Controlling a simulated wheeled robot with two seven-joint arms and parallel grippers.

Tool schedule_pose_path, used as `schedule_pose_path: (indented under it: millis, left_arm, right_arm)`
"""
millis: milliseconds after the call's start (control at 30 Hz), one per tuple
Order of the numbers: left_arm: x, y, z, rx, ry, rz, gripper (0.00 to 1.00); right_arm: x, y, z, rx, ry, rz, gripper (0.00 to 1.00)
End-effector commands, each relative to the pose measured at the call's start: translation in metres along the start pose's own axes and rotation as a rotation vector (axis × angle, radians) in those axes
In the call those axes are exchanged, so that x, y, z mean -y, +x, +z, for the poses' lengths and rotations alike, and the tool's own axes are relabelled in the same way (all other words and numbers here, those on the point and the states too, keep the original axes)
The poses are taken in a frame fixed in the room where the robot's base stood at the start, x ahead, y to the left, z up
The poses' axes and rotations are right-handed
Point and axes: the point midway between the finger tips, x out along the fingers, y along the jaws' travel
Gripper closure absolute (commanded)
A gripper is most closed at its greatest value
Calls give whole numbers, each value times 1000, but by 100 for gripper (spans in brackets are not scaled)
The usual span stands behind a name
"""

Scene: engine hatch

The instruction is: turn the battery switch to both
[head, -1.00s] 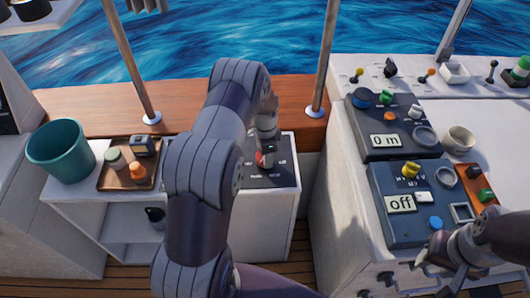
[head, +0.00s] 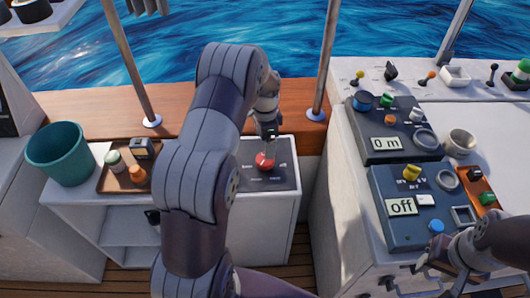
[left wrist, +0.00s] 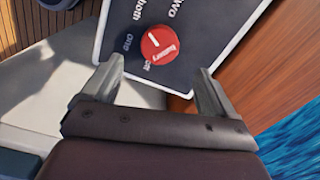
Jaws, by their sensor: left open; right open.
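The battery switch is a round red knob (head: 264,160) on a dark panel (head: 282,178) set in the white cabinet top. In the left wrist view the knob (left wrist: 161,44) has a white mark pointing to the picture's upper left, roughly between the labels "one" and "both"; I cannot tell exactly which it meets. "Two" and "off" also show. My left gripper (head: 268,132) is open and empty, just above and behind the knob in the head view. In the wrist view its fingers (left wrist: 158,70) stand apart, short of the knob. My right gripper (head: 447,262) is open at the lower right.
A tray (head: 118,187) with small items and a teal bucket (head: 60,153) stand left of my left arm. A blue console (head: 400,215) reading "off", a dark console (head: 372,152) reading "0 m" and a bowl (head: 459,141) are at the right. A metal post (head: 325,70) rises behind the switch.

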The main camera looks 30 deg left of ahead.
Motion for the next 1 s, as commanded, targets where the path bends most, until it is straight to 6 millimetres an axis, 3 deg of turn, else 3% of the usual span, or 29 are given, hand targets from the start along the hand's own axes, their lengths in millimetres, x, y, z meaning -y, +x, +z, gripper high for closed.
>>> schedule_pose_path:
  millis: [133,300,833,933,1000]
  left_arm:
    - [1,-32,0,-2,0,-3,12]
    - [0,-48,0,0,0,0,12]
    - [0,-49,0,-1,-25,-1,12]
    - [-1,-42,1,-12,-182,-15,12]
    - [-24,-32,13,-2,-371,-1,12]
  right_arm:
    - [0,2,0,0,0,0,57]
    - [0,3,0,0,0,0,57]
    - [0,2,0,0,0,0,57]
    - [0,3,0,0,0,0,57]
    - [0,2,0,0,0,0,57]
